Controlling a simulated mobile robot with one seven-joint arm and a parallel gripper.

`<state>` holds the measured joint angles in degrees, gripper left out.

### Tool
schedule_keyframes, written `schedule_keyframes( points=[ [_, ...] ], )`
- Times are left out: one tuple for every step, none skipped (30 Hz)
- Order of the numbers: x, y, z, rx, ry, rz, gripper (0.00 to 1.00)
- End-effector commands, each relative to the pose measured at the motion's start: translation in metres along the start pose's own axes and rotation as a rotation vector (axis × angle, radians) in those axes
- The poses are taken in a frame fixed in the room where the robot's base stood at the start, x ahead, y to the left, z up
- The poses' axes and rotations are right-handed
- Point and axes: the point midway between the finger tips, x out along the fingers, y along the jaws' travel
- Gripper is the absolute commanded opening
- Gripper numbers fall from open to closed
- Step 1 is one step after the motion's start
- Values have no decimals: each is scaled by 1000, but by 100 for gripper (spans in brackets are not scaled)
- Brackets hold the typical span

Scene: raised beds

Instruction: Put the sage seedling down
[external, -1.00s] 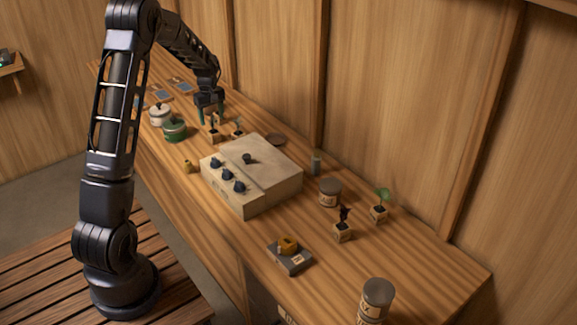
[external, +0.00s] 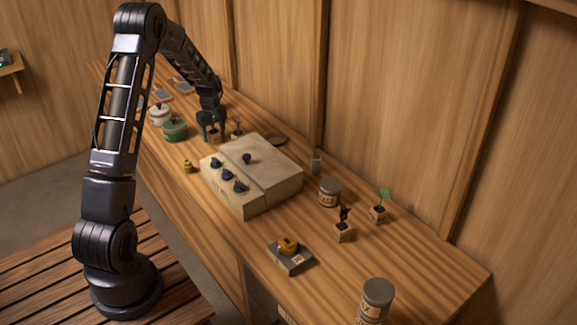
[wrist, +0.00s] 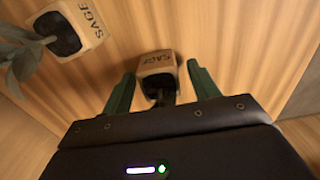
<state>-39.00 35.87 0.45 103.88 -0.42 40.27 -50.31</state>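My gripper (external: 213,134) is low over the workbench, with its two green fingers spread apart. A sage seedling in a tan pot (external: 214,138) stands on the bench between the fingers.
A large tan box (external: 262,165) with dark knobs stands just in front. A green pot (external: 175,130) and a white pot (external: 160,115) are to the left. A round brown dish (external: 277,140) lies behind the box. Two more seedlings and several tins are at right.

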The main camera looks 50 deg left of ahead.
Motion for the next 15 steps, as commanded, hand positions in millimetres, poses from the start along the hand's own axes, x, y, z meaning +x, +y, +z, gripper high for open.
schedule_keyframes(
  points=[
    [0,0,0,0,0,0,50],
    [0,0,0,0,0,0,44],
    [0,0,0,0,0,0,36],
    [0,0,0,0,0,0,30],
    [0,0,0,0,0,0,24],
    [0,0,0,0,0,0,16],
    [0,0,0,0,0,0,15],
    [0,0,0,0,0,0,11],
    [0,0,0,0,0,0,11],
    [0,0,0,0,0,0,11],
    [0,0,0,0,0,0,11],
    [0,0,0,0,0,0,11],
    [-1,0,0,0,0,0,11],
    [-1,0,0,0,1,0,11],
    [-2,0,0,0,1,1,11]
  ],
)
